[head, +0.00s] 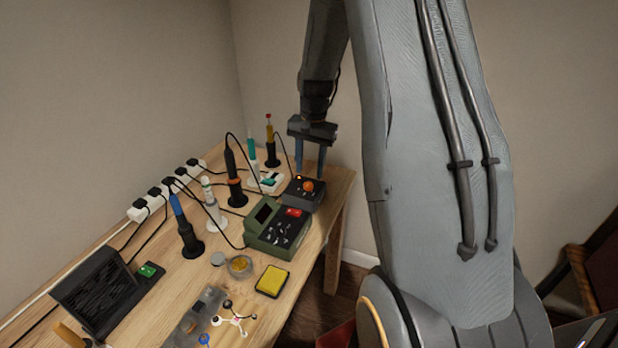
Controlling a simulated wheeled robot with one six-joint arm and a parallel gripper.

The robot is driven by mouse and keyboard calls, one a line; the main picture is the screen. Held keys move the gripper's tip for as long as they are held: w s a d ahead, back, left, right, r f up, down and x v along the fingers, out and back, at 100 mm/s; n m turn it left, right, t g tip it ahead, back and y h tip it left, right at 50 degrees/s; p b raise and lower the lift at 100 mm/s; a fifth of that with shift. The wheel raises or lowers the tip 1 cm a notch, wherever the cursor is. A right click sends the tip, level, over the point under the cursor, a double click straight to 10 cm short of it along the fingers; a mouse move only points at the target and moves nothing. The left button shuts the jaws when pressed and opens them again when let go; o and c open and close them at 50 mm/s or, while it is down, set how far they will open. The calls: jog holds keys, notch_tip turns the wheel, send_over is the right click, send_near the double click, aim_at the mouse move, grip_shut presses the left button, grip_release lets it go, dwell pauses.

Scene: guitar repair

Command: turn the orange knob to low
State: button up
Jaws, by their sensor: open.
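The orange knob (308,186) sits on top of a small dark box (301,197) near the far right corner of the workbench. A small orange light shows on the box beside the knob. The knob's pointer and any low mark are too small to read. My gripper (309,173) points down with its two bluish fingers apart. It is open and empty, just above or behind the box. I cannot tell whether a finger touches the box.
A green unit with a red control (270,236) stands in front of the dark box. Several irons in stands, such as the orange-ringed one (235,185), stand to the left with loose cables. A white power strip (165,192) runs along the wall. A yellow sponge (272,281) lies nearer.

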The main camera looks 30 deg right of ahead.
aim_at(310, 184)
jog(key=shift+s+r, duration=0.1)
jog(key=shift+r, duration=1.55)
jog(key=s+a+r+n, duration=0.1)
jog(key=s+a+n, duration=0.4)
jog(key=s+a, duration=0.3)
jog(key=s+a+r+n, duration=0.1)
jog(key=s+a+n, duration=0.4)
jog(key=s+a, duration=0.4)
jog(key=s, duration=0.5)
jog(key=shift+a+h, duration=0.3)
